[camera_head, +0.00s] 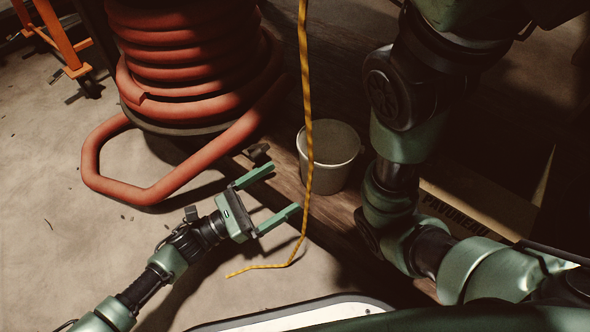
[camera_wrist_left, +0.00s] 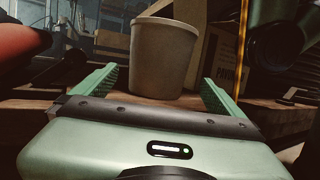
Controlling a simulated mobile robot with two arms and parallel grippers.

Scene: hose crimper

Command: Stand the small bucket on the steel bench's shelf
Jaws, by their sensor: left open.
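The small bucket (camera_head: 328,160), pale grey and tapered, stands upright on a dark wooden surface (camera_head: 285,185). It also shows large in the left wrist view (camera_wrist_left: 163,55), just beyond the fingers. My left gripper (camera_head: 285,186) is open and empty, its two green fingers pointing at the bucket from the lower left. In the left wrist view the fingers (camera_wrist_left: 160,76) appear on either side of the bucket's lower part, with the bucket apart from them. My right arm shows at the right, but its gripper is out of view. I cannot make out the steel bench's shelf.
A yellow rope (camera_head: 306,90) hangs in front of the bucket, its end near my left gripper. A coil of red hose (camera_head: 190,65) stands at upper left, one loop (camera_head: 95,165) sticking out. A cardboard box (camera_head: 480,205) lies at right. Concrete floor is clear at left.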

